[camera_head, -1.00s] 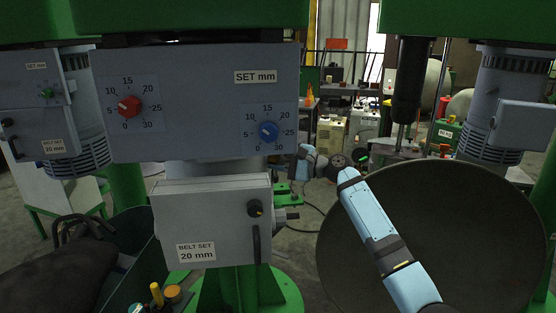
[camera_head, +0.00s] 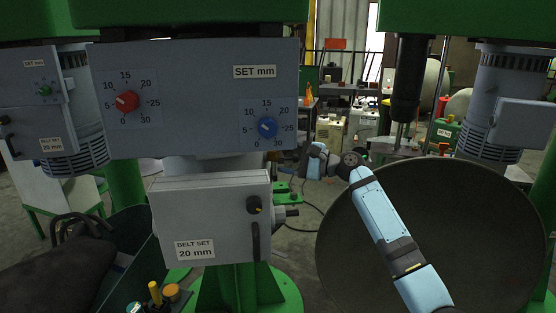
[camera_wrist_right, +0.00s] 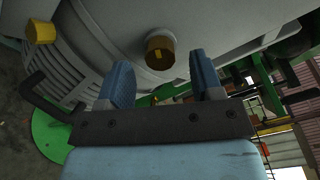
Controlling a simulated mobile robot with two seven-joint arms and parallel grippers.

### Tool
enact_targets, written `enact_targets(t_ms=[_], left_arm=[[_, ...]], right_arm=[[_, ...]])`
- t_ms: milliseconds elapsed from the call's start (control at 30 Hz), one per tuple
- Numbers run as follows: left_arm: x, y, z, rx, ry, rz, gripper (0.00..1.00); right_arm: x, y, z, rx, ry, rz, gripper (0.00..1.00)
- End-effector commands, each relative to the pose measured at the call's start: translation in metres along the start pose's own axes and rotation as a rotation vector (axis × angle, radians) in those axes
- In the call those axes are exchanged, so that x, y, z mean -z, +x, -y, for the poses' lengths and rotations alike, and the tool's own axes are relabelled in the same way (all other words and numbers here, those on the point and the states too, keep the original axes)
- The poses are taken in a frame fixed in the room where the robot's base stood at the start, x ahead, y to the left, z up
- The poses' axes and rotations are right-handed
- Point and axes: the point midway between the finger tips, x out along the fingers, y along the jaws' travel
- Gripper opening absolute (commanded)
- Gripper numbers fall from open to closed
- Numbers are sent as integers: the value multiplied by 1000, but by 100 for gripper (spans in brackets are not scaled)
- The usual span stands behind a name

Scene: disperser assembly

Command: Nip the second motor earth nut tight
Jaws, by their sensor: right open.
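In the right wrist view a brass-coloured round nut (camera_wrist_right: 160,54) with a yellow mark sits on the grey motor housing (camera_wrist_right: 110,35). A second brass-coloured piece (camera_wrist_right: 40,32) shows at the upper left; I cannot tell which is the second motor earth nut. My right gripper (camera_wrist_right: 162,78) is open, its two blue fingers apart below the nearer nut, with nothing between them. In the head view my right gripper (camera_head: 305,158) is small, right of the grey panels, and the nuts are not visible. My left gripper is not in view.
A grey SET mm panel (camera_head: 200,55) with red and blue knobs hangs above a BELT SET box (camera_head: 212,220) at the left. A large dark round disc (camera_head: 470,240) stands at the right. In the right wrist view a dark bent handle (camera_wrist_right: 45,97) sits left of the gripper.

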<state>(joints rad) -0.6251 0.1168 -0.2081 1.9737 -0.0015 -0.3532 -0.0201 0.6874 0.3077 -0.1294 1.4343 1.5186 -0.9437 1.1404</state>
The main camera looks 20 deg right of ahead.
Motion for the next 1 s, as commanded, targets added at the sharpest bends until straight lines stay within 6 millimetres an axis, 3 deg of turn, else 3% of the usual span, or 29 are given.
enact_targets(t_ms=[200, 433, 600, 1000], left_arm=[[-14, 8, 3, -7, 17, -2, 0], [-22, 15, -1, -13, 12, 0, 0], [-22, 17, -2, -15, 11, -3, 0], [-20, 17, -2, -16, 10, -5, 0]], right_arm=[[3, -53, -4, -1, -3, -3, 60], [2, -93, -2, 0, -1, -2, 60], [1, -105, -1, -1, 1, -1, 60], [0, -106, 0, 0, 0, -1, 60]])
